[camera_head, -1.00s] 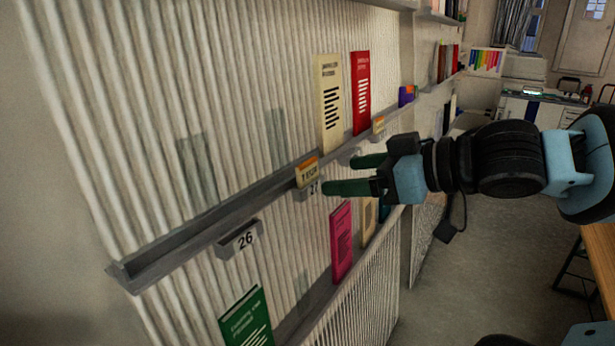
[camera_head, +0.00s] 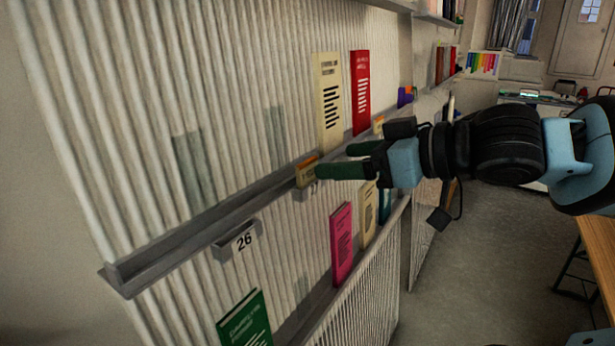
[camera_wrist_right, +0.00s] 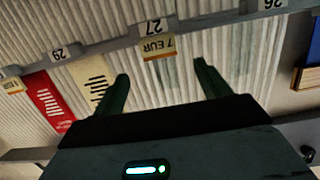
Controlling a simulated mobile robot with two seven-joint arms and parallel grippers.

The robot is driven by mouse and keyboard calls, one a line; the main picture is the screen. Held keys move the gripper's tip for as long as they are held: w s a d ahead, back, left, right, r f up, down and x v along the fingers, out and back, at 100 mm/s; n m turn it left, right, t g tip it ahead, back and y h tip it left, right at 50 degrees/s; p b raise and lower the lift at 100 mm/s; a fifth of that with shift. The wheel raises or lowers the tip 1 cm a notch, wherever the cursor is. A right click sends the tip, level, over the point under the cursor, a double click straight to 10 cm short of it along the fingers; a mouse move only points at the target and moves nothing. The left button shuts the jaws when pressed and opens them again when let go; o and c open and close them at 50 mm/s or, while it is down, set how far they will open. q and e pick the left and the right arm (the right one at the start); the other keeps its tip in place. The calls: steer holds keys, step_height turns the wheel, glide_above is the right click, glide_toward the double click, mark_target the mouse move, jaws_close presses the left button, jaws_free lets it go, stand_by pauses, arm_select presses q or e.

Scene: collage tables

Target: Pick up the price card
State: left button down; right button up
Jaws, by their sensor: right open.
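The price card (camera_head: 306,172) is small, cream with an orange top band, and stands on the grey rail (camera_head: 190,233) above a number holder. In the right wrist view the card (camera_wrist_right: 158,47) reads "7 EUR" and sits by the label "27" (camera_wrist_right: 155,26). My right gripper (camera_head: 332,161) is open, its green fingers pointing left at the card in the head view. In the right wrist view the card lies between and beyond the two fingertips (camera_wrist_right: 160,70), with no finger touching it. The finger nearest the head camera partly covers the "27" holder. My left gripper is not seen.
A cream booklet (camera_head: 328,100) and a red booklet (camera_head: 361,90) stand on the same rail behind the card. A holder marked 26 (camera_head: 238,241) is nearer on the rail. Pink (camera_head: 342,243) and green (camera_head: 246,320) booklets stand on the lower shelf.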

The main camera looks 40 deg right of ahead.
mark_target(309, 164)
steer(key=shift+w+a+f+b, duration=0.3)
steer(key=shift+w+f, duration=0.15)
steer(key=shift+w, duration=0.15)
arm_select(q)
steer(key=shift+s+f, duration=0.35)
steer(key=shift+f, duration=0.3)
arm_select(e)
steer(key=shift+w+a+f, duration=0.2)
steer(key=shift+w+a, duration=0.05)
steer(key=shift+w, duration=0.35)
steer(key=shift+w, duration=0.1)
steer(key=shift+w+f+b, duration=0.4)
steer(key=shift+w+b, duration=0.15)
steer(key=shift+b, duration=0.15)
steer(key=shift+w+a, duration=0.1)
steer(key=shift+w, duration=0.1)
steer(key=shift+w+a+b, duration=0.2)
steer(key=shift+a+b, duration=0.05)
steer(key=shift+b, duration=0.05)
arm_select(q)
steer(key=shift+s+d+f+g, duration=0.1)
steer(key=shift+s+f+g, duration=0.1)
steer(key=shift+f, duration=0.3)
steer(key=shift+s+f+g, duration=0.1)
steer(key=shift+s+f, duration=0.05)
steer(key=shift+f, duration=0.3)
arm_select(e)
steer(key=shift+r, duration=0.1)
